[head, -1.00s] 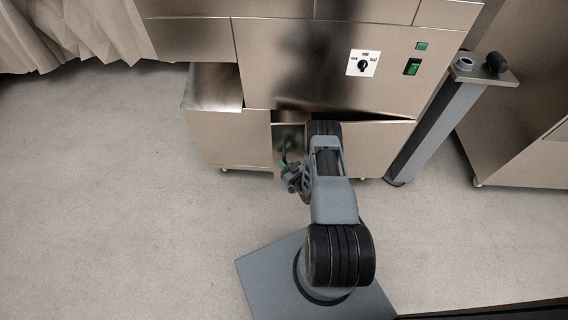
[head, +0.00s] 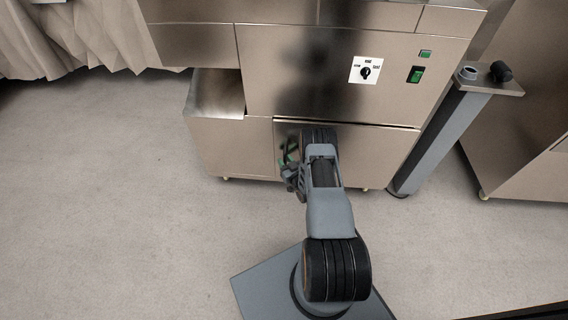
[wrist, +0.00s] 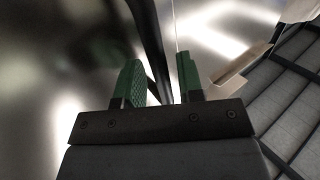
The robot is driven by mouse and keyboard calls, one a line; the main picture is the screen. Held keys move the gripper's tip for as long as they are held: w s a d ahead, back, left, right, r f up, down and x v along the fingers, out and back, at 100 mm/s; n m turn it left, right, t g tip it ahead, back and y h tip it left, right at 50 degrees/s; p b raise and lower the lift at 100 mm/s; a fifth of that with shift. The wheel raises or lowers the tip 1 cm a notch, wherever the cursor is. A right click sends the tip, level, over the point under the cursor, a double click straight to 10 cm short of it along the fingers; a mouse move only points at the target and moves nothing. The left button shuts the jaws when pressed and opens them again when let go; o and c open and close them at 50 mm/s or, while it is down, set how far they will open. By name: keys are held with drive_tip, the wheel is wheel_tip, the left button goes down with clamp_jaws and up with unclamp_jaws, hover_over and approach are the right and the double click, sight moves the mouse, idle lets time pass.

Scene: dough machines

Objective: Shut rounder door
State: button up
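The rounder door (head: 385,152) is the lower right steel panel of the machine in the head view. It sits about flush with the body, with a thin dark line along its top edge. My arm hides part of its left side. My gripper (head: 290,154) is close to the door's left part, and its fingers are mostly hidden by the arm there. In the wrist view my gripper (wrist: 160,62) shows two green fingers apart, with shiny steel close ahead. A dark bar shows between them; I cannot tell whether it is a part or a reflection.
A switch panel (head: 365,70) and a green switch (head: 415,74) are above the door. A grey post (head: 440,140) stands close to the machine's right. An open-topped steel bin (head: 215,130) is to the left. The floor (head: 110,210) at left is clear.

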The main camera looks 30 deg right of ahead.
drive_tip(key=shift+o, duration=0.2)
drive_tip(key=shift+a, duration=0.1)
drive_tip(key=s+p, duration=0.3)
drive_tip(key=s, duration=1)
drive_tip(key=shift+s, duration=0.4)
